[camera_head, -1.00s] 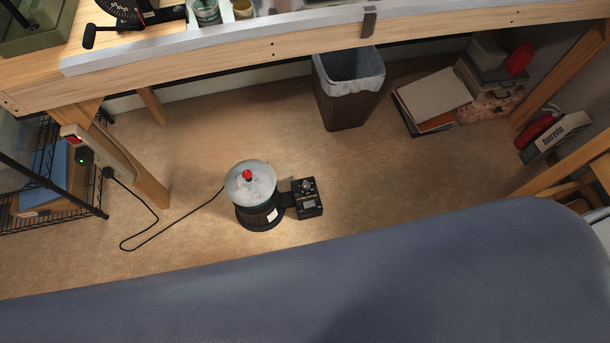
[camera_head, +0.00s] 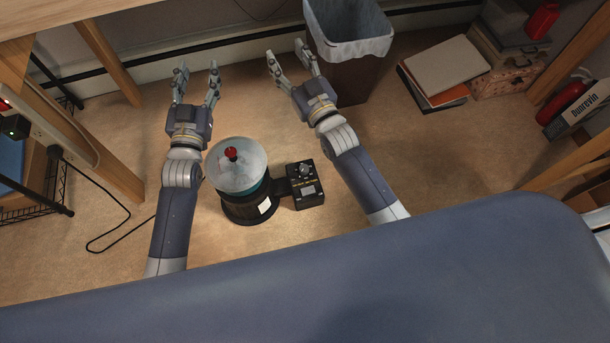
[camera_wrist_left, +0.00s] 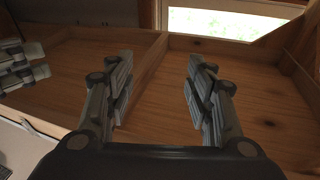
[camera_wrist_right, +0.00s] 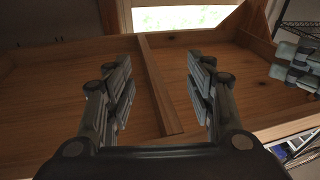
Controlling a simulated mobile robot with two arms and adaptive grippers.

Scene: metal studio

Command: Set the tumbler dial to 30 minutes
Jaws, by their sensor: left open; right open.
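The tumbler (camera_head: 245,212) stands on the carpet in the head view, a dark round base with a pale lid and a red knob on top. Its black control box (camera_head: 306,192) sits to its right, with a dial (camera_head: 305,170) at the far end; the dial's setting is too small to read. My left gripper (camera_head: 196,82) is open and empty, beyond the tumbler and to its left. My right gripper (camera_head: 289,65) is open and empty, beyond the control box. Both wrist views show spread, empty fingers facing wooden bench panels; neither shows the tumbler.
A lined waste bin (camera_head: 352,75) stands just right of my right gripper. A power strip with a black cord (camera_head: 103,245) is at the left. Books (camera_head: 443,72) and a red extinguisher (camera_head: 562,108) are at the right.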

